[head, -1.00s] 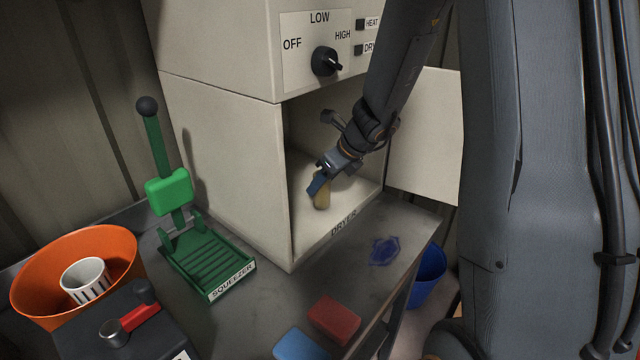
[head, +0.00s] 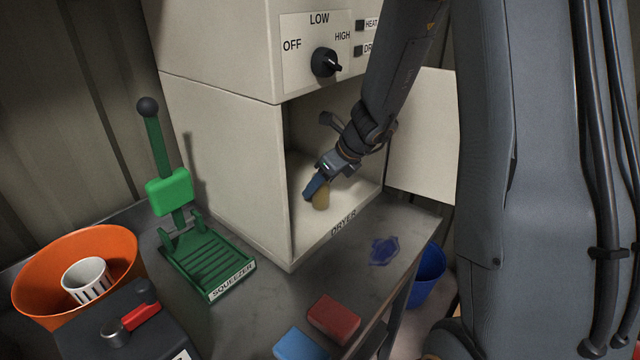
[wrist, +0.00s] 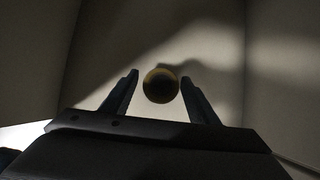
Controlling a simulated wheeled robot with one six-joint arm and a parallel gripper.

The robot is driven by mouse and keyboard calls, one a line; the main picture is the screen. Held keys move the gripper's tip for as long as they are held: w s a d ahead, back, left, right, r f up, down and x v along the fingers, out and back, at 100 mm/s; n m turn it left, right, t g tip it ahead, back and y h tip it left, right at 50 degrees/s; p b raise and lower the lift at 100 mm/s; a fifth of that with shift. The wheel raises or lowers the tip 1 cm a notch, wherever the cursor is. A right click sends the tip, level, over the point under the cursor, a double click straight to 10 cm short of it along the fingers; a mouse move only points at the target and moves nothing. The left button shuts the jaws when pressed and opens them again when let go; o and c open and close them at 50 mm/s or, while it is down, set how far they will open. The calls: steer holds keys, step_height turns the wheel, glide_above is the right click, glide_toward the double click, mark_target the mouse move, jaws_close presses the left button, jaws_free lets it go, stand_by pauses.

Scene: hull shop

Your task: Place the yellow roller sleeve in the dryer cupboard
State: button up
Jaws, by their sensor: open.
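The dryer cupboard (head: 237,160) stands on the bench with its door (head: 424,135) swung open to the right. The yellow roller sleeve (head: 321,197) is inside it, near the front of its floor. In the wrist view the sleeve (wrist: 160,86) shows end-on as a dark yellow round, between the fingers with a gap on each side. My gripper (head: 314,187) reaches into the cupboard and is open around the sleeve. In the wrist view my gripper's two fingers (wrist: 160,92) stand apart. The sleeve's far end is hidden.
A green squeezer (head: 205,262) stands left of the cupboard. An orange bowl (head: 35,262) holds a white slotted cup (head: 86,280). A blue bucket (head: 428,277) is below right.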

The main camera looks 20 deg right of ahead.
steer(key=v, duration=0.6)
steer(key=s+a+f+n+g+h, duration=0.1)
steer(key=s+n, duration=0.9)
steer(key=n, duration=0.4)
steer(key=s+a+f+n+g+h, duration=0.1)
steer(key=s+a+n+g+h, duration=0.1)
steer(key=s+n, duration=0.8)
steer(key=n, duration=0.5)
steer(key=shift+h, duration=0.3)
steer(key=shift+a+f, duration=0.1)
steer(key=shift+f, duration=0.05)
steer(key=shift+g, duration=0.5)
step_height(320, 180, down, 4)
steer(key=b, duration=0.3)
steer(key=shift+w+f+b, duration=0.1)
steer(key=shift+f+b, duration=0.05)
steer(key=shift+b, duration=0.25)
